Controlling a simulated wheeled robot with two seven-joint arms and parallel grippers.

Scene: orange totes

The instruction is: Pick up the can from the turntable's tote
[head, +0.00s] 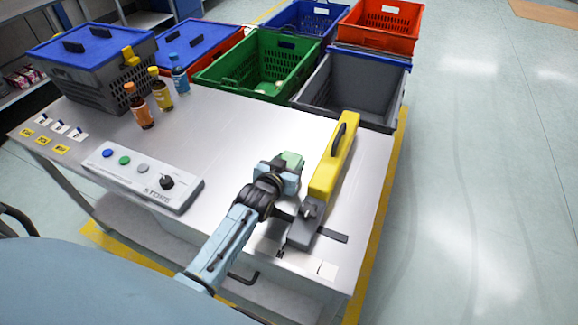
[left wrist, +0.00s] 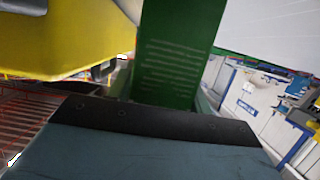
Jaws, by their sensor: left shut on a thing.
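My left gripper (head: 277,178) is shut on a green thing (head: 292,160), which shows just beyond the fingers above the metal table. In the left wrist view the green thing (left wrist: 180,50) is a flat-sided block with pale printed lines, standing out past my dark gripper edge. I cannot make out a can or a turntable in either view. The green tote (head: 262,63) at the back holds a few small pale items, too small to name. My right gripper is not in view.
A yellow device (head: 334,160) with a black handle stands close right of my left gripper. A control box (head: 143,175) with buttons and a knob lies to the left. Several bottles (head: 160,92) stand behind it. A grey tote (head: 372,78) and a red tote (head: 385,22) stand behind.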

